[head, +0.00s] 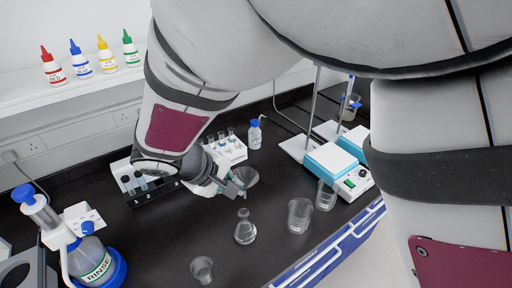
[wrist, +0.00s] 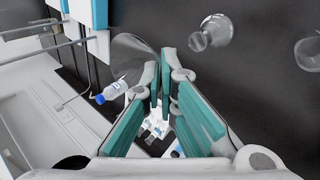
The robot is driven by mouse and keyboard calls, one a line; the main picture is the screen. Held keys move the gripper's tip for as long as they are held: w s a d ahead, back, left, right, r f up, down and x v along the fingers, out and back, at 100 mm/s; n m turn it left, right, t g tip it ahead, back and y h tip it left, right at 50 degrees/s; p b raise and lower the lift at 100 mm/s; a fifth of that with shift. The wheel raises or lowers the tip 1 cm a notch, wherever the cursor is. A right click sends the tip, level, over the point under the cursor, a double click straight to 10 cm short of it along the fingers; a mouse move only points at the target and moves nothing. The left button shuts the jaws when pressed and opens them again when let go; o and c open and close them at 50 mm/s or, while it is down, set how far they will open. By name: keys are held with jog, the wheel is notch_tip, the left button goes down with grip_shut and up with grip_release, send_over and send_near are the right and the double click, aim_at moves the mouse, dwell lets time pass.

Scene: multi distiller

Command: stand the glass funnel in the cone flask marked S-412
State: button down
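My gripper (head: 232,188) is above the dark bench, its fingers nearly together on the glass funnel. The clear funnel (head: 246,177) shows at the fingertips, and its wide cone also shows beside the fingers in the wrist view (wrist: 130,52). The funnel's stem is hidden by the fingers. A clear cone flask (head: 245,232) stands upright on the bench, nearer the camera than the gripper. In the wrist view a flask (wrist: 212,32) shows to the upper right of the fingertips, apart from the funnel. No S-412 marking is readable in either view.
Clear beakers (head: 300,215) stand right of the flask, and another (head: 202,269) stands at front left. A rinse bottle (head: 95,260) is at left. A white rack (head: 228,148) and a blue-capped bottle (head: 255,134) are behind the gripper. Hotplates (head: 340,170) stand at right.

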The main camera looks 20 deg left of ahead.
jog(key=shift+s+a+f+b, duration=0.15)
jog(key=shift+f+b, duration=0.55)
jog(key=shift+f, duration=0.65)
jog(key=shift+s+a+f+b, duration=0.15)
jog(key=shift+f+b, duration=0.55)
jog(key=shift+f, duration=0.6)
jog(key=shift+d+f+b, duration=0.1)
jog(key=shift+f+b, duration=1.45)
jog(key=shift+f, duration=0.5)
dwell(0.5)
jog(key=c, duration=2.3)
grip_release()
jog(key=shift+f, duration=0.1)
jog(key=o, duration=0.6)
